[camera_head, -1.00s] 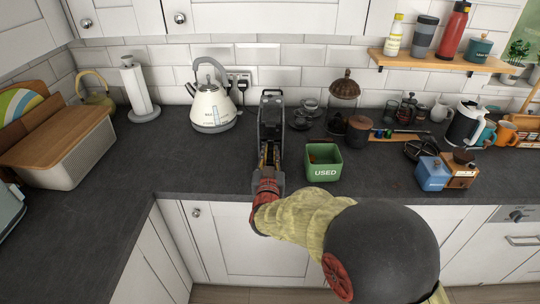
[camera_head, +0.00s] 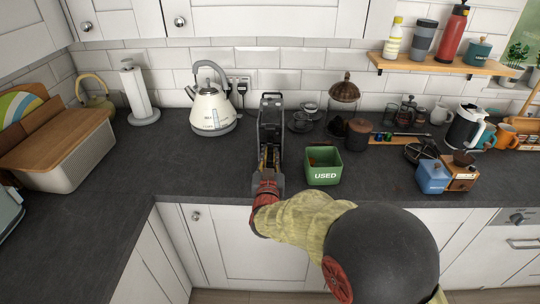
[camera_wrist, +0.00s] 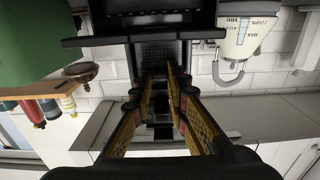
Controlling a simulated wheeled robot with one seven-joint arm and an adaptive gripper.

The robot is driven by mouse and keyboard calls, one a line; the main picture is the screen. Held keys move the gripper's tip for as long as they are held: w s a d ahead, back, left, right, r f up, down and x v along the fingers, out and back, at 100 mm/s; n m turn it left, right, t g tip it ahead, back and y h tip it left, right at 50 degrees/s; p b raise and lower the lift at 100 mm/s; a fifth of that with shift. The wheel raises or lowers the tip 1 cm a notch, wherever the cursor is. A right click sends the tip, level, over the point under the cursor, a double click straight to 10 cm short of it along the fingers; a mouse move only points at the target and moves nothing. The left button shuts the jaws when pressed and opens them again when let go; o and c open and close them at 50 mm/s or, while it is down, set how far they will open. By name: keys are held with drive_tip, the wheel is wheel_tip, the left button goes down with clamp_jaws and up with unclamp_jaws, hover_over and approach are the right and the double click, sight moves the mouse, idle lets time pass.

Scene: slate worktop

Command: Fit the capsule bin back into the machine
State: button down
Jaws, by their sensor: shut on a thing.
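The capsule machine (camera_head: 271,120) is a narrow, dark grey and black upright body on the worktop, left of the green box. Its black body also fills the top middle of the wrist view (camera_wrist: 160,18). My gripper (camera_head: 266,166) is at the machine's lower front. In the wrist view, the yellow and black fingers of my gripper (camera_wrist: 160,85) are shut on the dark capsule bin, pointing into the machine's front. The fingers and my wrist hide most of the bin, so I cannot tell how deep it sits.
A green box marked USED (camera_head: 323,167) stands close to the right of the machine. A cream kettle (camera_head: 211,108) stands behind left. A dark canister (camera_head: 357,134) and glass jars are behind right. The worktop to the left (camera_head: 180,165) is clear.

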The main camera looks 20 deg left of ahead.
idle(0.4)
drive_tip(key=c, duration=1.7)
unclamp_jaws()
drive_tip(key=shift+o, duration=0.2)
drive_tip(key=v, duration=1.2)
